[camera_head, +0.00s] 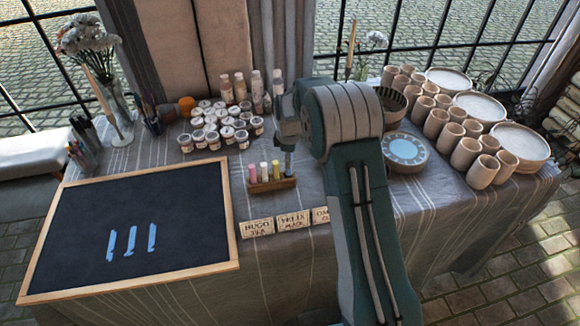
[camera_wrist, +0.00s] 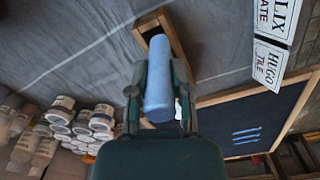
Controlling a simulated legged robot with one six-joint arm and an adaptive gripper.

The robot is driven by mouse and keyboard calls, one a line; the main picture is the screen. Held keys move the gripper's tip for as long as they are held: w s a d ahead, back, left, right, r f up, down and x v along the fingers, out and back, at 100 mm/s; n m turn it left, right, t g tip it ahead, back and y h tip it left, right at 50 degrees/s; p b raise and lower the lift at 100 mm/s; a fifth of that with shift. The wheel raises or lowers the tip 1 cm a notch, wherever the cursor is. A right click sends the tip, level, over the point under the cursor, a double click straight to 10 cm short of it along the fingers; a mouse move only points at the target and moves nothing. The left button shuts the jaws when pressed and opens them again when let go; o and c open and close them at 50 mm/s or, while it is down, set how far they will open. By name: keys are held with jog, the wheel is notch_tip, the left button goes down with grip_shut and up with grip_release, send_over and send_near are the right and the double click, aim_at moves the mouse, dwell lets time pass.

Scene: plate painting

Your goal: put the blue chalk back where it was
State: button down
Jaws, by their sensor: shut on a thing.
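My gripper (camera_head: 288,143) is shut on the blue chalk (camera_wrist: 158,78), a thick light-blue stick held between the two fingers. In the head view the chalk's lower part shows at the right end of the wooden chalk holder (camera_head: 272,187). I cannot tell whether its tip is inside the holder or just above it. A pink chalk (camera_head: 252,174), a pale yellow chalk (camera_head: 264,171) and a white chalk (camera_head: 276,170) stand upright in the holder to the left. In the wrist view the holder (camera_wrist: 181,58) lies behind the blue chalk, partly hidden by it and the fingers.
A framed blackboard (camera_head: 90,215) with three blue strokes (camera_head: 131,240) lies at the left. Name cards (camera_head: 292,221) lie in front of the holder. Paint jars (camera_head: 214,139) stand behind it. A painted plate (camera_head: 404,151) and several clay cups (camera_head: 465,153) stand to the right.

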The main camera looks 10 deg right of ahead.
jog(key=shift+w+a+f, duration=0.35)
jog(key=shift+a+f, duration=0.05)
jog(key=shift+f, duration=0.05)
jog(key=f, duration=0.3)
jog(key=shift+d+f, duration=0.25)
jog(key=shift+d+r, duration=0.1)
jog(key=shift+d, duration=0.15)
jog(key=c, duration=0.5)
grip_release()
jog(key=shift+a, duration=0.1)
jog(key=shift+c, duration=0.2)
jog(key=shift+a, duration=0.3)
